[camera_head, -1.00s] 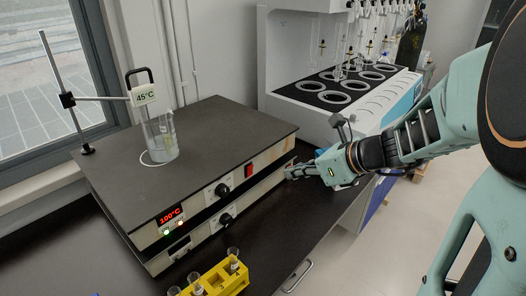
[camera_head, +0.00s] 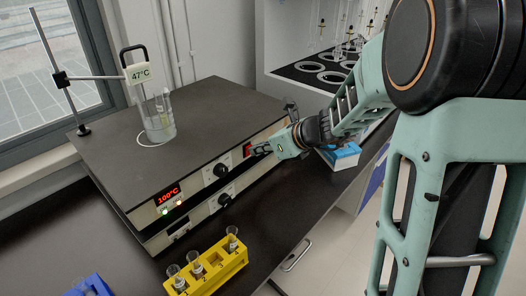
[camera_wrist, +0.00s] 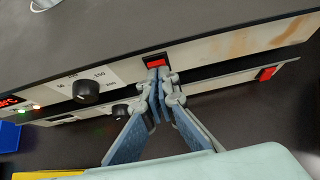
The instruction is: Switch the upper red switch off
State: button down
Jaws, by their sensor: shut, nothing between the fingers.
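The upper red switch (camera_wrist: 155,62) is on the front panel of the upper hotplate (camera_wrist: 212,47), right of its black knob (camera_wrist: 86,91). In the head view the upper switch (camera_head: 247,151) is partly hidden by my gripper (camera_head: 257,150). My gripper (camera_wrist: 160,76) is shut and empty in the wrist view. Its fingertips are at the lower edge of the upper switch; I cannot tell whether they touch it. The hotplate's red display (camera_head: 168,194) is lit and reads 100°C. I cannot tell the switch's position.
A second red switch (camera_wrist: 266,73) is on the lower unit. A beaker (camera_head: 158,119) stands on the hotplate under a 47°C display (camera_head: 138,73). A yellow rack (camera_head: 229,268) with tubes stands in front. A blue-and-white box (camera_head: 345,154) is right of my gripper.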

jog(key=shift+w+a+r, duration=0.15)
jog(key=shift+w+a, duration=0.1)
jog(key=shift+a, duration=0.05)
jog(key=shift+r, duration=0.1)
jog(key=shift+r+p, duration=0.75)
jog(key=shift+p, duration=0.15)
jog(key=shift+d, duration=0.1)
